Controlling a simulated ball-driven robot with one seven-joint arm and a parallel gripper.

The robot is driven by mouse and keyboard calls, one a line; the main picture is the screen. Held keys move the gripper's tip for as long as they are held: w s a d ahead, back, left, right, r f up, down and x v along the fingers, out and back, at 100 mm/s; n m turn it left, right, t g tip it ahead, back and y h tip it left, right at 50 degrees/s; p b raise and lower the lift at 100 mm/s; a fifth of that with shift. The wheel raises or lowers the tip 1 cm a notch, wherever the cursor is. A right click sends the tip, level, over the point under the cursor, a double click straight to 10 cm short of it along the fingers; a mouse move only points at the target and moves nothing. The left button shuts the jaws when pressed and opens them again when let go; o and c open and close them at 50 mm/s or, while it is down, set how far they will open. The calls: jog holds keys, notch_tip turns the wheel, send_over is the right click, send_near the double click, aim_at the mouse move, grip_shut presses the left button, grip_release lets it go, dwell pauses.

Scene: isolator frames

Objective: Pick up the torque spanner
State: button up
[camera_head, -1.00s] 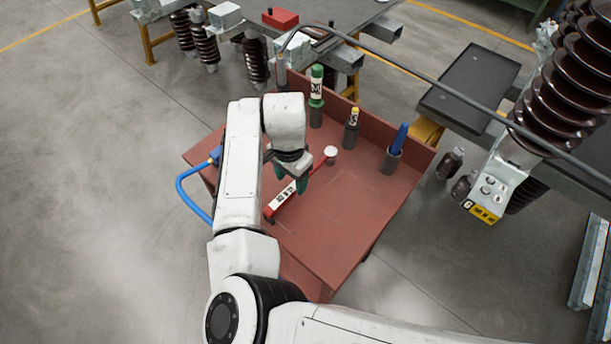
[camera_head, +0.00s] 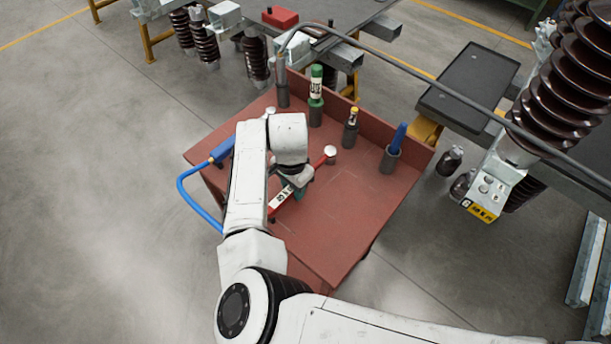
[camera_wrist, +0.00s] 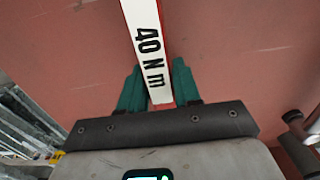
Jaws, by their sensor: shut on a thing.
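The torque spanner (camera_head: 283,198) is red with a white label and a round pale head at its far right end. It lies slantwise at the red tabletop (camera_head: 335,225). In the wrist view its label reads "40 N m" on the red-edged handle (camera_wrist: 148,45). My gripper (camera_wrist: 160,88) has green fingers, one on each side of the handle, shut on it. In the head view my gripper (camera_head: 298,193) is over the middle of the spanner, and my wrist hides part of it. I cannot tell whether the spanner is clear of the tabletop.
Behind the spanner stand a green-handled tool (camera_head: 316,85), a yellow-topped tool (camera_head: 352,118) and a blue tool (camera_head: 399,137) in grey holders. A blue tool with a hose (camera_head: 222,150) lies left. A dark curved bar (camera_head: 400,68) crosses above the table's back.

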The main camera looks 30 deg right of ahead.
grip_shut()
jog(key=shift+r, duration=0.15)
